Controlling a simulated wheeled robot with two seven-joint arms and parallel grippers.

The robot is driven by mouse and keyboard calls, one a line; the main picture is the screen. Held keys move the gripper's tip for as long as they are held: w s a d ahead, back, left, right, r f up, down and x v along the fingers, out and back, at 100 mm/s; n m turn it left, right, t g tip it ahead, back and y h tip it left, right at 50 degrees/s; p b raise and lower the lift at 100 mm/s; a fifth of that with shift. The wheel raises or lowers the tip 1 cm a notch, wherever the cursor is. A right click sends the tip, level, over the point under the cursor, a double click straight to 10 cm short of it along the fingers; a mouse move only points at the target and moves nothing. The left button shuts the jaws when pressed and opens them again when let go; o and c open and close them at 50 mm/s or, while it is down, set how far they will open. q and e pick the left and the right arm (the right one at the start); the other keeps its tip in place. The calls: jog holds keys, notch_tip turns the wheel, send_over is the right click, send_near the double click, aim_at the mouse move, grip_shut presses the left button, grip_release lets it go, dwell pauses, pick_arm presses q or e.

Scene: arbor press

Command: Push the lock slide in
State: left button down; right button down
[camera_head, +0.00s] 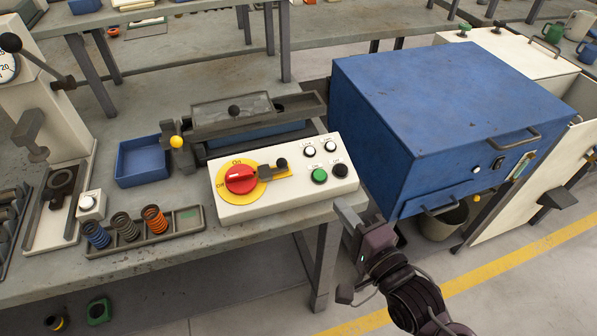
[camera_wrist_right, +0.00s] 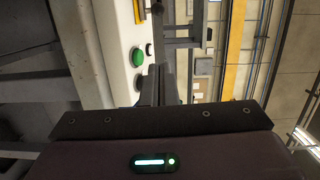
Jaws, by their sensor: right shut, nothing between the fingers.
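The white control box (camera_head: 240,208) stands on the bench's right end. A red rotary switch (camera_head: 241,180) sits on its yellow plate, between the On and Off marks. The lock slide (camera_head: 268,172), a short dark bar with a black knob (camera_head: 282,163), lies right of the red switch; I cannot tell whether it touches it. My right gripper (camera_head: 347,217) is shut and empty, just off the box's right front corner. In the right wrist view its shut fingers (camera_wrist_right: 158,85) point along the box face, beside the green button (camera_wrist_right: 138,58). My left gripper is not in view.
A green button (camera_head: 319,175), a black button (camera_head: 339,171) and two white buttons share the panel. A blue cabinet (camera_head: 430,100) stands close on the right. A spring tray (camera_head: 150,238), blue bin (camera_head: 143,162) and a yellow-knobbed fixture (camera_head: 176,142) are to the left.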

jog(key=p, duration=0.2)
send_near(274, 168)
jog(key=w+d+r, duration=0.1)
jog(key=w+d, duration=0.1)
jog(key=d, duration=0.1)
jog(key=w+d+r, duration=0.1)
jog(key=shift+w+d+r, duration=0.25)
jog(key=shift+d+r, duration=0.05)
jog(key=a, duration=0.1)
jog(key=w+a, duration=0.1)
jog(key=a, duration=0.1)
jog(key=shift+w+f+p, duration=0.1)
jog(key=shift+w+p, duration=0.15)
jog(key=shift+p, duration=0.1)
jog(key=shift+w+a+f, duration=0.1)
jog(key=shift+a, duration=0.45)
